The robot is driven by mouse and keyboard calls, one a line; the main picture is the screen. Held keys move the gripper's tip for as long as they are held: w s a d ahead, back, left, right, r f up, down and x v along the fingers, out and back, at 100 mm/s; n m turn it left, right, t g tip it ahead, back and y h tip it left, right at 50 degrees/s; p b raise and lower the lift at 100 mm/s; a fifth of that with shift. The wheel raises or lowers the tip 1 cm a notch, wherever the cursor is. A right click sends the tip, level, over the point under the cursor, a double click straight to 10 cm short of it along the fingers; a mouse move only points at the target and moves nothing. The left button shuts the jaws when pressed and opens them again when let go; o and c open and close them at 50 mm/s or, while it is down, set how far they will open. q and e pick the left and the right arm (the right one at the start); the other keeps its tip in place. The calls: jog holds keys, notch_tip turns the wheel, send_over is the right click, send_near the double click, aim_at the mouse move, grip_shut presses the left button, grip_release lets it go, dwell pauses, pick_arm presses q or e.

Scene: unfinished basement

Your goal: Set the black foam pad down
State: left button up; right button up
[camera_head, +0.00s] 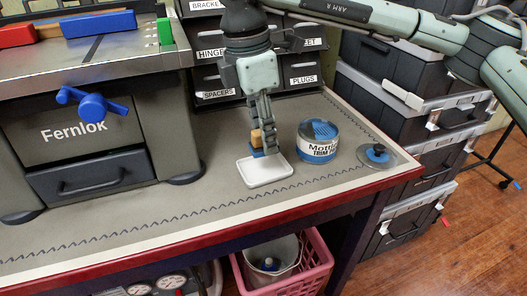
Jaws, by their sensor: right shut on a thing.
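My right gripper (263,121) points straight down over the workbench, its fingers close together on a small block. The held piece has a tan upper part (257,137) and a dark blue lower edge (258,153). I cannot make out a plainly black foam face; the fingers hide part of the piece. It is just above or touching the back left part of a white shallow tray (277,174); I cannot tell which. My left gripper is not in view.
An open paint can (317,144) with blue on top stands right of the tray, and its lid (377,155) lies further right. A grey Fernlok machine (85,137) fills the left. Labelled drawers (217,95) stand behind. The bench front (130,222) is clear.

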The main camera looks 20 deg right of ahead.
aim_at(254, 132)
jog(key=shift+f, duration=2.35)
jog(key=o, duration=1)
jog(key=r, duration=0.4)
jog(key=a+r, duration=0.1)
jog(key=r, duration=0.3)
jog(key=a+r, duration=0.1)
jog(key=r, duration=0.3)
